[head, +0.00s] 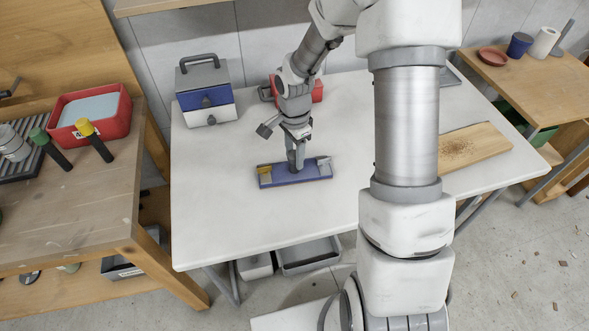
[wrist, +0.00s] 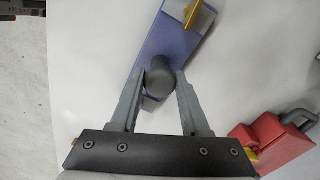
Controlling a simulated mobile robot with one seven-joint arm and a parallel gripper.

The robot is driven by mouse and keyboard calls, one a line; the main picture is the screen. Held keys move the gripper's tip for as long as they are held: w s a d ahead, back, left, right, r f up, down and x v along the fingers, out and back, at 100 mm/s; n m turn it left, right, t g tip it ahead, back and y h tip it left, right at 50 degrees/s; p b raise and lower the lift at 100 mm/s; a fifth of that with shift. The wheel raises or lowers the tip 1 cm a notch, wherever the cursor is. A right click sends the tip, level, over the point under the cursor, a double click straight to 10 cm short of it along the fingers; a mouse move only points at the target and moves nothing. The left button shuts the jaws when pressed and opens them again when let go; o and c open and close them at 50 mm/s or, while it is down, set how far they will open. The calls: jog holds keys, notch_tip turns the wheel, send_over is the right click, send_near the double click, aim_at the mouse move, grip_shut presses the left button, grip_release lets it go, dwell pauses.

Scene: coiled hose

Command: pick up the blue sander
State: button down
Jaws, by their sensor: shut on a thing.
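The blue sander (head: 315,172) is a long flat blue block with a grey knob on top and grey clamps with yellow parts at its ends. It is at the middle of the white table, and I cannot tell whether it rests on the top or hangs just above it. My gripper (head: 296,165) reaches down onto its middle. In the wrist view my gripper (wrist: 158,78) has its two fingers on either side of the grey knob, shut on it. The blue sander (wrist: 168,42) extends up the picture, and its near end is hidden behind the fingers.
A blue and white case (head: 205,95) stands at the table's back left. A red object (head: 317,91) lies behind my gripper, and also shows in the wrist view (wrist: 270,140). A wooden board (head: 470,148) lies at the right. The white table (head: 215,210) is clear around the sander.

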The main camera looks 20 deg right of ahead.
jog(key=shift+r, duration=0.1)
dwell(0.3)
notch_tip(320, 180, up, 4)
jog(key=shift+r+p, duration=0.25)
jog(key=shift+p, duration=0.15)
jog(key=s+d+r, duration=0.2)
jog(key=d+r, duration=0.1)
jog(key=d, duration=0.2)
jog(key=s+d+r+p, duration=0.1)
jog(key=s+d+r, duration=0.1)
jog(key=d, duration=0.4)
jog(key=shift+s+r, duration=0.25)
jog(key=shift+r, duration=0.4)
jog(key=c, duration=0.9)
grip_release()
jog(key=shift+a, duration=0.1)
jog(key=c, duration=2.3)
grip_release()
